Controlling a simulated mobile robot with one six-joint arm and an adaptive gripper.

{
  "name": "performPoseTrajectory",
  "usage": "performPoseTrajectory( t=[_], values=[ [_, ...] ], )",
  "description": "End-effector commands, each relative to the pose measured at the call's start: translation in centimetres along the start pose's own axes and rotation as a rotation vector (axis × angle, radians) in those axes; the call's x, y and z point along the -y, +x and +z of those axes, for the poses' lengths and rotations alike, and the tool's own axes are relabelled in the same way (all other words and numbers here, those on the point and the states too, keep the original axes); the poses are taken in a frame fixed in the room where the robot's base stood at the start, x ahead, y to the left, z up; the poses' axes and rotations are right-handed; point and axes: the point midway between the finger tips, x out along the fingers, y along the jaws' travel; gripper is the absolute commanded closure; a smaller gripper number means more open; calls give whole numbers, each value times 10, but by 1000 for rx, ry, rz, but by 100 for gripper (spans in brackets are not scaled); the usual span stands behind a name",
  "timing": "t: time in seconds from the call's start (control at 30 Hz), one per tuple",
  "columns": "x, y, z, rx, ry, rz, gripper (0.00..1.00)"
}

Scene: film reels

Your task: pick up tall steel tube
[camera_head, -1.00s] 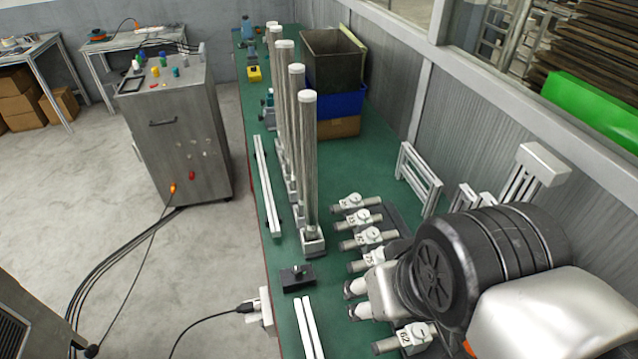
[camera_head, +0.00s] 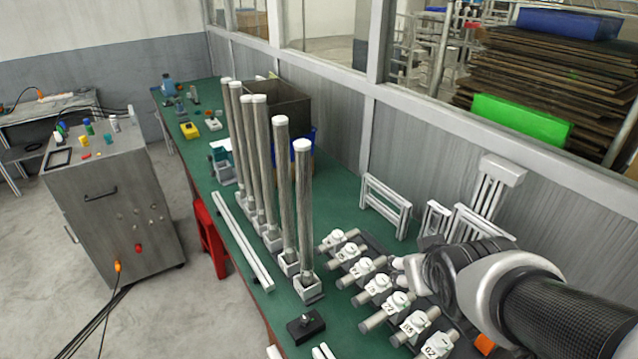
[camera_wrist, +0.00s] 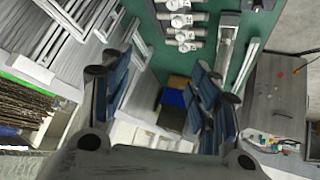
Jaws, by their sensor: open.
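Several tall steel tubes stand upright in a row on the green table in the head view, each in a small square base. The nearest tall steel tube (camera_head: 303,215) has a white top and its base (camera_head: 308,287) is at the front of the row. My arm reaches in from the right in the head view, to the right of the tubes, and its fingers cannot be made out there. In the wrist view my gripper (camera_wrist: 165,75) has its two dark fingers spread apart with nothing between them. A long grey bar, perhaps a tube, lies beyond the right finger.
Numbered valve-like fittings (camera_head: 377,288) lie in a row right of the tubes, near my arm. White rails (camera_head: 243,240) lie left of the tubes. A dark bin (camera_head: 277,105) stands behind them.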

Motion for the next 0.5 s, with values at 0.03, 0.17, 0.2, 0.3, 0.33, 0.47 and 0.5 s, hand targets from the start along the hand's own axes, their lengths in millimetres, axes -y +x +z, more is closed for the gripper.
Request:
performPoseTrajectory(
  t=[0.03,0.17,0.2,0.3,0.33,0.47,0.5],
  values=[
    [1,18,-9,-27,-25,-7,44],
    [11,64,-37,-156,-103,-46,44],
    [16,78,-44,-201,-125,-66,44],
    [36,110,-57,-318,-169,-132,44],
    [43,118,-59,-353,-178,-155,44],
    [76,144,-62,-508,-188,-271,44],
    [86,149,-60,-556,-181,-309,44]
  ],
)
